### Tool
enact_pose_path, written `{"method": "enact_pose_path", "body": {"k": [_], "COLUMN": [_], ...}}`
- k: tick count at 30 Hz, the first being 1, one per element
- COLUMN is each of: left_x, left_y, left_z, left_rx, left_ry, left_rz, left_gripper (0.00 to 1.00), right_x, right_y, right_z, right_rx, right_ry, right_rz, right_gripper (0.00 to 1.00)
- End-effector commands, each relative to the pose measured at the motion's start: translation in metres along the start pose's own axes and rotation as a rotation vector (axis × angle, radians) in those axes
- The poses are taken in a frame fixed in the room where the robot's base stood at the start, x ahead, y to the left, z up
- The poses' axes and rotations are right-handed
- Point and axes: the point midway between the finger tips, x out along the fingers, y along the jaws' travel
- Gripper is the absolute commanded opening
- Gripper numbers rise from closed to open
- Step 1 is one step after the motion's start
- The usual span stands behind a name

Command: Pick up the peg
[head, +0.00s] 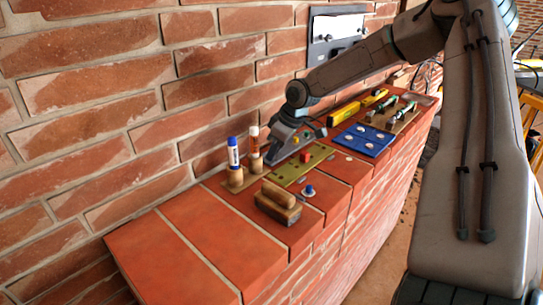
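An olive plate with holes (297,168) lies on the brick ledge. A small red piece (306,156) stands at the plate's right edge and looks like a peg. A small blue-topped piece (309,190) sits on a pale round base in front of the plate; I cannot tell which of the two is the task's peg. My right gripper (281,150) reaches in from the right, low over the far side of the plate, close behind the red piece. Its fingertips are small and partly hidden, so its opening is unclear. My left gripper is out of view.
A wooden block with handle (279,203) lies at the front. Blue and orange markers (233,152) stand in wooden holders by the wall. A blue plate (363,140), a yellow level (344,113) and tools (405,108) lie farther right. The near left ledge is bare.

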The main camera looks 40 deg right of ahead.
Motion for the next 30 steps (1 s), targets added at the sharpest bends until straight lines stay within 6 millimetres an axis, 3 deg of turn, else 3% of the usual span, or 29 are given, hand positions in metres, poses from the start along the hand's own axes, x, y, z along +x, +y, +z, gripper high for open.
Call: {"method": "enact_pose_path", "body": {"k": [2,6,7,20,28,30], "left_x": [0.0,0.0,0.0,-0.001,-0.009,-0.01], "left_y": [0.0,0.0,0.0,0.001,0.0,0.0], "left_z": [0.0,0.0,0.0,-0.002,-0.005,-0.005], "left_rx": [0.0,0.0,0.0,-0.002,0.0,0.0], "left_ry": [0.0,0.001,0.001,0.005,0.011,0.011], "left_rz": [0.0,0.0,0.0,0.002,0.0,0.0], "left_gripper": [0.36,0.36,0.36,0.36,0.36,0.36], "right_x": [0.0,0.0,0.0,-0.003,-0.036,-0.038], "right_y": [0.0,0.0,0.0,-0.001,0.0,-0.006], "right_z": [0.0,0.0,0.0,-0.001,-0.015,-0.002], "right_rx": [0.0,0.0,0.0,0.0,0.0,0.003], "right_ry": [0.0,0.0,0.0,-0.001,0.004,0.004], "right_rz": [0.0,0.0,-0.001,-0.002,0.001,-0.009], "right_gripper": [0.25,0.01,0.0,0.0,0.0,0.0]}}
